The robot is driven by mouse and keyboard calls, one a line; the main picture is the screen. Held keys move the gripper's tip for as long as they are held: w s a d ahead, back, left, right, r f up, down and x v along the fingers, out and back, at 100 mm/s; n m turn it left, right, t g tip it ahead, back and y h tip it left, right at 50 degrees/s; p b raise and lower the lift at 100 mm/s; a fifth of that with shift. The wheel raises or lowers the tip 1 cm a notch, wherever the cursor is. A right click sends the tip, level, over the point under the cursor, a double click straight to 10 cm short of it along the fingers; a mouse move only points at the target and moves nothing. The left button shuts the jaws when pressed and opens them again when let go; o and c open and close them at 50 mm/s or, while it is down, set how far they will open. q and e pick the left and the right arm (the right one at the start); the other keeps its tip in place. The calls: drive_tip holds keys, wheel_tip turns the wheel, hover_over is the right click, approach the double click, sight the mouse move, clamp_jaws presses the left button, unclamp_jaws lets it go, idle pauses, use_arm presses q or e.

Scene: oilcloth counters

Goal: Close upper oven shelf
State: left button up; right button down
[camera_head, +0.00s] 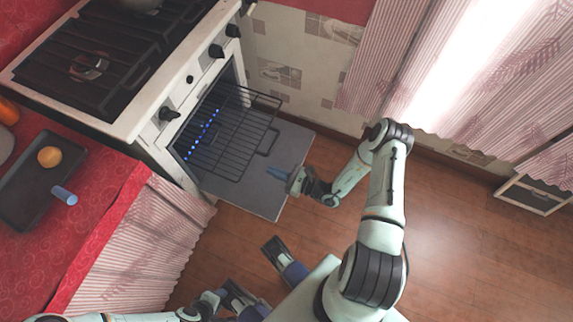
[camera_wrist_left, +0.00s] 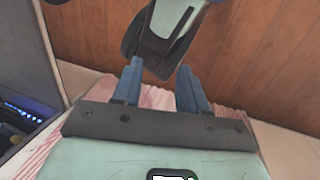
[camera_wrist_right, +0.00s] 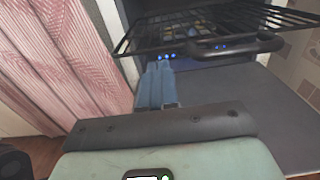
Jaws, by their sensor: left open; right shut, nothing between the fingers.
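The oven (camera_head: 150,125) stands at the upper left with its door (camera_head: 262,190) lowered open. A black wire shelf (camera_head: 238,125) is pulled partly out over the door. Its front handle (camera_wrist_right: 235,46) shows close up in the right wrist view. My right gripper (camera_head: 277,174) is shut and empty, over the door in front of the shelf. In the right wrist view its fingertips (camera_wrist_right: 155,66) are near the shelf's left front; I cannot tell whether they touch. My left gripper (camera_wrist_left: 160,67) is open and empty, low by the curtained counter. Whether a second shelf sits inside is unclear.
A red counter (camera_head: 110,185) at the left holds a dark tray (camera_head: 25,195), an orange round item (camera_head: 49,157) and a blue cylinder (camera_head: 64,195). A black grate stove top (camera_head: 105,60) tops the oven. Wooden floor (camera_head: 450,240) to the right is open.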

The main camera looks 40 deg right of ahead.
sight(250, 162)
drive_tip(key=b+x, duration=0.1)
drive_tip(key=x, duration=0.5)
drive_tip(key=shift+w, duration=0.15)
use_arm(q)
drive_tip(key=shift+w+a+f+t, duration=0.3)
drive_tip(key=shift+w+a+f, duration=0.1)
drive_tip(key=shift+w+f, duration=0.35)
drive_tip(key=shift+w+a+r, duration=0.1)
drive_tip(key=shift+w+a, duration=0.05)
